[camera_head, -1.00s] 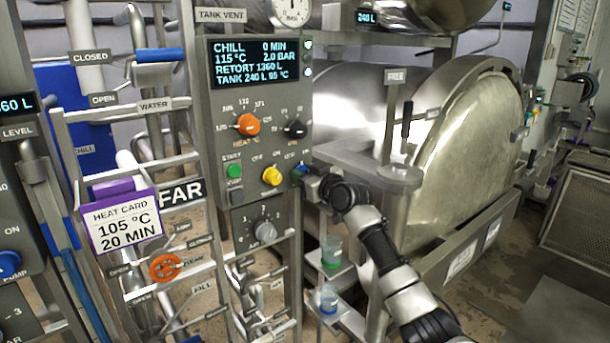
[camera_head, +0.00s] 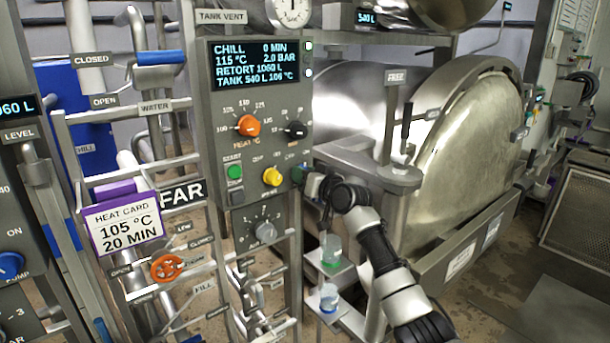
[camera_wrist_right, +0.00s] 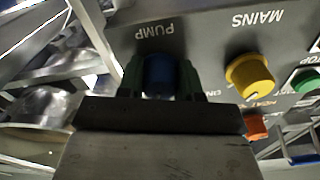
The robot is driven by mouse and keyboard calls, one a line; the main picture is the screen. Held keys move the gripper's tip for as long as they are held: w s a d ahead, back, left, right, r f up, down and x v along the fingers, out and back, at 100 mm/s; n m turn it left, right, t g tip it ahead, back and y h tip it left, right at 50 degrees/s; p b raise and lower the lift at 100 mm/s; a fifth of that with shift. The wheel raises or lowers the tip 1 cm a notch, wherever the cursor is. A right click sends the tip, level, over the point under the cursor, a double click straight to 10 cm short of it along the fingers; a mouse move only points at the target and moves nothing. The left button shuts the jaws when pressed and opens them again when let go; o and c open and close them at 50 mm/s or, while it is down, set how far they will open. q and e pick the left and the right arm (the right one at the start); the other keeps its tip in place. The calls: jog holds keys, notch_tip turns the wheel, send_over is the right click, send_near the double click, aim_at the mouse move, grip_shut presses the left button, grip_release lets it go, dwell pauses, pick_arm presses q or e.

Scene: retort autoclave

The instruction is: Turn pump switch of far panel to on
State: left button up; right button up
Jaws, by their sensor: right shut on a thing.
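The far panel (camera_head: 220,130) stands left of centre in the head view, with its display lit. Its blue pump switch (camera_wrist_right: 160,75) shows in the right wrist view under the PUMP label. My right gripper (camera_wrist_right: 162,80) is shut on this switch, with one green finger on each side. In the head view my right gripper (camera_head: 303,174) is at the panel's lower right edge and mostly covers the switch. The switch's pointer is hidden, so its setting cannot be read. My left gripper is not in view.
The yellow mains knob (camera_head: 272,176) and green start button (camera_head: 234,171) are beside the switch. The steel retort (camera_head: 470,140) stands to the right. A shelf with small cups (camera_head: 330,249) is below my right gripper. Another panel (camera_head: 15,230) is at the left edge.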

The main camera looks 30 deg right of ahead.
jog(key=o, duration=0.9)
jog(key=shift+s+d+f, duration=0.1)
jog(key=shift+s+f, duration=0.05)
jog(key=shift+s, duration=0.45)
jog(key=shift+s+d+b, duration=0.2)
jog(key=shift+s+b, duration=0.75)
jog(key=shift+s, duration=1.45)
jog(key=shift+s+d+b, duration=0.15)
jog(key=shift+s+b, duration=0.8)
jog(key=shift+s, duration=1.45)
